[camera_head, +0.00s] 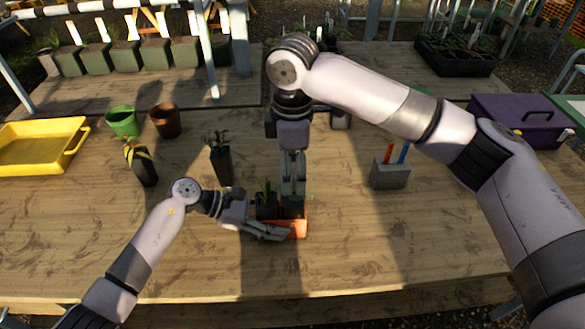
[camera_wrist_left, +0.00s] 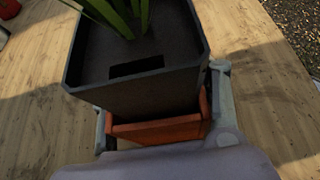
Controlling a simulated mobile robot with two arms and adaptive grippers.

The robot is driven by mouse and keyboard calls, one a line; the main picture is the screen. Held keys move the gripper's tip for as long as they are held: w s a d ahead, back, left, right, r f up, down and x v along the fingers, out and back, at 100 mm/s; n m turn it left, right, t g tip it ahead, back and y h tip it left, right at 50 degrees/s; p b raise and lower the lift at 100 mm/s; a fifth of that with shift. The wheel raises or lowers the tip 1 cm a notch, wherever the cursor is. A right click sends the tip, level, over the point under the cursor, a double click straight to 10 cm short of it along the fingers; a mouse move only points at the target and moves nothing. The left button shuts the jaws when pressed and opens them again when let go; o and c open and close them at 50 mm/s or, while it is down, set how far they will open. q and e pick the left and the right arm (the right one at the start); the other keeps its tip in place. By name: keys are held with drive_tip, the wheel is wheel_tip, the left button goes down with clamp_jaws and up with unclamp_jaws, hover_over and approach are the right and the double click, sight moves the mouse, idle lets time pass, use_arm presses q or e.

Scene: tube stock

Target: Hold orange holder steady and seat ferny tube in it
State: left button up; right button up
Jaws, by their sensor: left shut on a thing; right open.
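The orange holder (camera_head: 298,229) stands on the table, partly hidden by my grippers. My left gripper (camera_head: 284,234) is shut on it; in the left wrist view its fingers lie along both sides of the holder (camera_wrist_left: 155,131). A dark square tube with long green leaves (camera_head: 266,207) is at the holder. In the left wrist view this tube (camera_wrist_left: 140,88) rises above the orange rim, its lower end hidden; I cannot tell how deep it sits. My right gripper (camera_head: 293,190) is open, pointing down just above the holder and beside the leaves.
A dark tube with a leafy plant (camera_head: 221,163) and one with yellow-green leaves (camera_head: 143,164) stand to the left. Green (camera_head: 123,121) and brown (camera_head: 166,120) pots, a yellow tray (camera_head: 40,148), a grey block with pens (camera_head: 390,175) and a purple crate (camera_head: 515,120) stand farther out. The front table is clear.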

use_arm(q)
drive_tip(key=o, duration=1)
drive_tip(key=shift+c, duration=0.2)
drive_tip(key=v, duration=1.2)
drive_tip(key=shift+a, duration=0.1)
